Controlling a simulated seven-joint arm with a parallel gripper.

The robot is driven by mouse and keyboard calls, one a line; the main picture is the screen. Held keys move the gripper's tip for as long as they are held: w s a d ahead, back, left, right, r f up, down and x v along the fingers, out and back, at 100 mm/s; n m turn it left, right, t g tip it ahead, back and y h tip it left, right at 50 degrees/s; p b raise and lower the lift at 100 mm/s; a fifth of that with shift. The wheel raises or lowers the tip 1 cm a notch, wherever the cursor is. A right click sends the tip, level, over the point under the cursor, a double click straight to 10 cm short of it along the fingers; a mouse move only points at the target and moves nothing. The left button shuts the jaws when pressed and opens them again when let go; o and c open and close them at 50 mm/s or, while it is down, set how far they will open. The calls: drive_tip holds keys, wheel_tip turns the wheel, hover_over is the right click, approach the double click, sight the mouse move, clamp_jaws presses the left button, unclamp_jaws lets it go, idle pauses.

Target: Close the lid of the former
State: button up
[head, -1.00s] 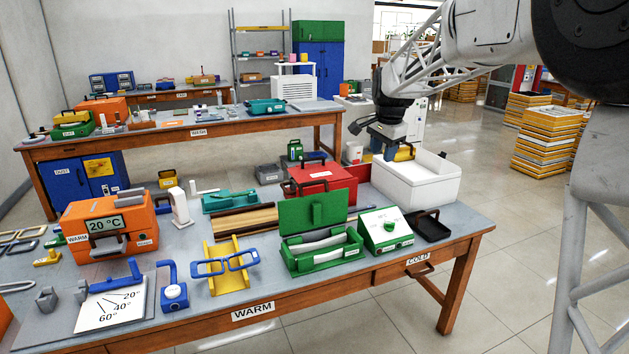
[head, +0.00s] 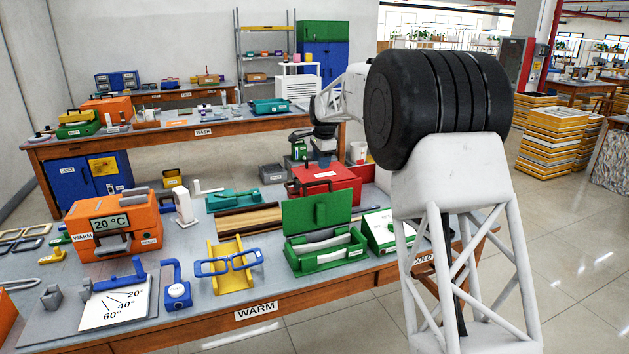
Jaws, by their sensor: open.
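The former appears to be the green box (head: 326,259) on the near bench. Its green lid (head: 317,211) stands up open at the back, and pale curved pieces (head: 322,243) lie inside. My gripper (head: 323,150) is small in the head view, beyond the red case and well behind the former, touching neither as far as I can see. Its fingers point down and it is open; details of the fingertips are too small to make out.
A red case (head: 328,184) stands behind the former. My arm hides the bench's right end.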

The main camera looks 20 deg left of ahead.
sight(315, 182)
drive_tip(key=shift+w+a+f, duration=0.1)
drive_tip(key=shift+a+f, duration=0.2)
drive_tip(key=shift+a, duration=0.25)
drive_tip(key=shift+w+a+f, duration=0.1)
drive_tip(key=shift+a+f, duration=0.15)
drive_tip(key=shift+a, duration=0.25)
drive_tip(key=shift+f, duration=0.1)
drive_tip(key=shift+w+a+f, duration=0.15)
drive_tip(key=shift+w+f, duration=0.05)
drive_tip(key=shift+f, duration=1.05)
drive_tip(key=shift+w+a+f, duration=0.15)
drive_tip(key=shift+a+f, duration=0.05)
drive_tip(key=shift+f, duration=1.1)
drive_tip(key=shift+w+a+f, duration=0.15)
drive_tip(key=shift+w+f, duration=0.05)
drive_tip(key=shift+f, duration=1.05)
clamp_jaws()
